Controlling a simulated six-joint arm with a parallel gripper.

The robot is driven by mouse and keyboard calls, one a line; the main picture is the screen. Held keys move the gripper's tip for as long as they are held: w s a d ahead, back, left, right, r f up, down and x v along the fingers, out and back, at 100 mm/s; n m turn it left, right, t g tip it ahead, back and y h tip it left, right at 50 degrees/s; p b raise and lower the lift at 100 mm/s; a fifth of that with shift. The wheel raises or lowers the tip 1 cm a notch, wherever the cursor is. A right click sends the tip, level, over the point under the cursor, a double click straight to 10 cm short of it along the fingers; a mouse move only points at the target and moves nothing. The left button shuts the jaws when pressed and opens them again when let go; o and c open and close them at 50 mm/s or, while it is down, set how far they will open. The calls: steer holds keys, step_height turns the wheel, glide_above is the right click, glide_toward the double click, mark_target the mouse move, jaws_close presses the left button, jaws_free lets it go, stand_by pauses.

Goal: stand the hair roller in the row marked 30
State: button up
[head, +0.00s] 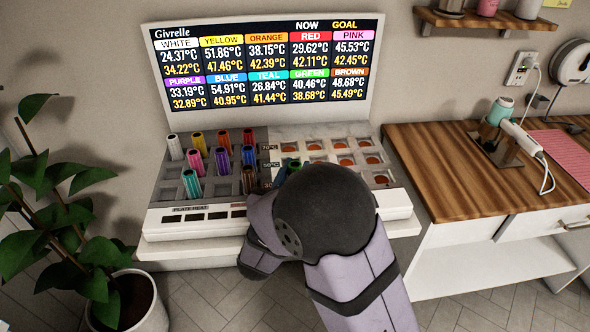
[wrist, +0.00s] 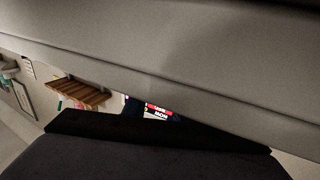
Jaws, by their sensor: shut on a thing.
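A green hair roller (head: 293,164) shows its top beside my gripper (head: 282,178) in the head view, over the left side of the heater slots. My gripper is shut on it, but my wrist hides the fingertips and the roller's lower end. The heater block (head: 335,131) has rows of square slots with orange-red bottoms; labels along its left edge read 70 and 50, and the front label (head: 268,183), partly covered, appears to read 30. My arm covers much of the front row. The wrist view shows mostly grey and dark surfaces close up, no roller.
The rack (head: 168,187) on the left holds several coloured rollers, including a teal one (head: 191,184) and a brown one (head: 249,180). A temperature screen (head: 265,70) stands behind. A wooden counter (head: 440,170) lies right, a potted plant (head: 60,215) left.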

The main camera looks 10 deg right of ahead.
steer(key=o, duration=1.1)
steer(key=shift+f, duration=0.1)
steer(key=shift+c, duration=0.2)
steer(key=shift+r, duration=0.2)
steer(key=v, duration=1.2)
steer(key=shift+a, duration=0.1)
